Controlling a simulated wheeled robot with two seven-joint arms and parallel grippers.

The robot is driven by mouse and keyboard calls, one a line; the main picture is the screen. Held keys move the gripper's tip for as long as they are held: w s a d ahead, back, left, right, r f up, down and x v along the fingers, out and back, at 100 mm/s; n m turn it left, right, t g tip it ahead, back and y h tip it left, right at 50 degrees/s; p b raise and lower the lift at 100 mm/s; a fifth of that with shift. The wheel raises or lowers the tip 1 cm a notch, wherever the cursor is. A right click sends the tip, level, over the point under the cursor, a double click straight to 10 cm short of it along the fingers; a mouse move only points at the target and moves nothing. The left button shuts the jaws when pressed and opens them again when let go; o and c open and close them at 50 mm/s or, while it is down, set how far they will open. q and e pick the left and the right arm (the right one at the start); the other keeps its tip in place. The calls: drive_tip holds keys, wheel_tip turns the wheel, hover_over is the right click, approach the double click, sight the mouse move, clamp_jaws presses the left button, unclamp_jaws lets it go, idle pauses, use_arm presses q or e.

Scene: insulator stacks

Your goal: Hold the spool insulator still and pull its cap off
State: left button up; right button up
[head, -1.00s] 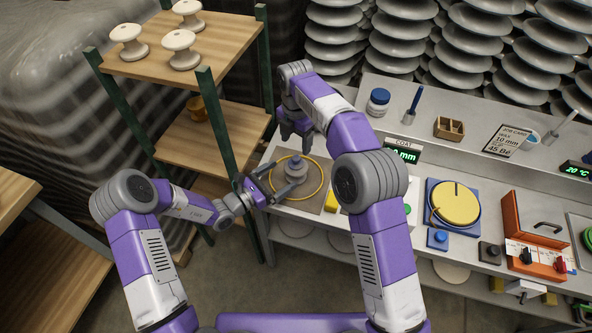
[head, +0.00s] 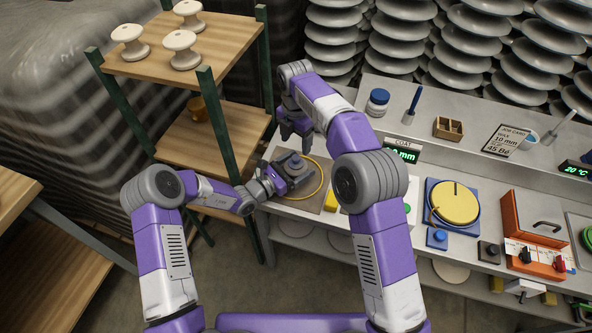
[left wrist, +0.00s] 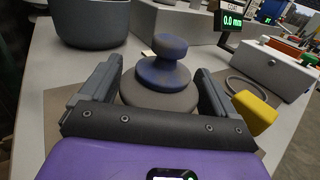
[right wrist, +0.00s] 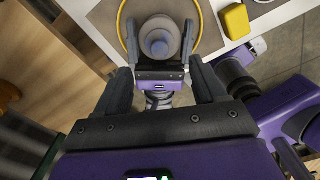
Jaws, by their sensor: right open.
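The spool insulator (left wrist: 160,92) stands upright on a mat on the bench, grey with a wide base and a darker knob-like cap (left wrist: 171,48) on top. In the head view its cap (head: 295,161) shows between my two grippers. My left gripper (head: 293,178) has come in low from the left, with one finger on each side of the spool. Any gap between fingers and spool is too small to judge. My right gripper (right wrist: 162,85) is open and empty above the spool, pointing down. The right wrist view shows the cap (right wrist: 160,43) from above.
A yellow ring (head: 321,185) lies around the spool's place on the mat. A yellow block (left wrist: 255,112) is to its right. A dark round pot (left wrist: 90,22) stands behind on the left. A shelf (head: 150,62) with white spools (head: 180,50) stands left of the bench.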

sight(296, 159)
use_arm(q)
drive_tip(key=c, duration=1.2)
drive_tip(key=shift+o, duration=0.2)
use_arm(e)
drive_tip(key=shift+o, duration=0.9)
drive_tip(key=shift+s+d+r+n+t, duration=0.3)
drive_tip(key=shift+d+r+n+t, duration=0.1)
drive_tip(key=shift+n, duration=0.4)
drive_tip(key=s+r+n+t, duration=0.3)
drive_tip(key=s+n+t, duration=0.15)
drive_tip(key=n, duration=0.25)
drive_tip(key=shift+n+g, duration=0.3)
drive_tip(key=shift+g, duration=0.05)
drive_tip(key=x, duration=1.2)
drive_tip(key=shift+s+a+f, duration=0.2)
drive_tip(key=shift+a+f, duration=0.05)
drive_tip(key=shift+a, duration=0.1)
